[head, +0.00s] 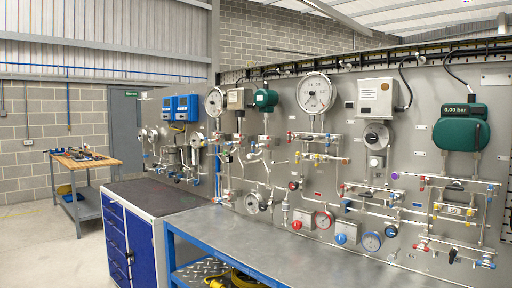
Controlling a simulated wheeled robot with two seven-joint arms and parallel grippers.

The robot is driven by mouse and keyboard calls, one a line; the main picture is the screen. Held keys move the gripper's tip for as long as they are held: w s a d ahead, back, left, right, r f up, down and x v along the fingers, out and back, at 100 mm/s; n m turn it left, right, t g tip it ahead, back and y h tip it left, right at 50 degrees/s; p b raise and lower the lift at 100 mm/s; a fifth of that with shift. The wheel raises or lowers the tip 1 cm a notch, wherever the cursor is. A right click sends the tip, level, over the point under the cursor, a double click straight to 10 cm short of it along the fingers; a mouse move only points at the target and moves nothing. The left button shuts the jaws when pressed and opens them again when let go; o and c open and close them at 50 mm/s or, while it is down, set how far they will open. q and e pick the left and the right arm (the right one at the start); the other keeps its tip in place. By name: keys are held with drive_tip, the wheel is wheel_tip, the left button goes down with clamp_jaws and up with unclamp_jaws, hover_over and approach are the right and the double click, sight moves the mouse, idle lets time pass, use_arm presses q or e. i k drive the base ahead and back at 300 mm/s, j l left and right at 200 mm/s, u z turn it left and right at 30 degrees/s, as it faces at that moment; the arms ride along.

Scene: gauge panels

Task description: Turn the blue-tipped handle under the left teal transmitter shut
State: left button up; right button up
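Two teal transmitters show in the head view. The left teal transmitter (265,99) is small and round-headed, mounted on the grey panel left of the large white gauge. The other teal transmitter (461,132) is larger, at the far right, with a display reading 0.00 bar. Under the left one, thin metal tubing and small valves (265,141) run down the panel. A blue tip on a handle there is too small to make out, and so is whether that handle is open or shut. Neither of my grippers is in view.
A grey-topped bench (235,238) with a blue frame stands along the panel's foot. A dark-topped cabinet (150,196) with blue drawers is left of it. A wooden-topped workbench (85,160) stands farther back. The floor at left (40,245) is clear.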

sight(254, 146)
drive_tip(key=i+j+z, duration=0.1)
drive_tip(key=z, duration=0.25)
drive_tip(key=j+z, duration=0.15)
drive_tip(key=z, duration=0.2)
drive_tip(key=i+j+z, duration=0.1)
drive_tip(key=z, duration=0.25)
drive_tip(key=i+j+z, duration=0.1)
drive_tip(key=j+z, duration=0.15)
drive_tip(key=j, duration=0.7)
drive_tip(key=j+z, duration=0.2)
drive_tip(key=j, duration=0.75)
drive_tip(key=i, duration=0.05)
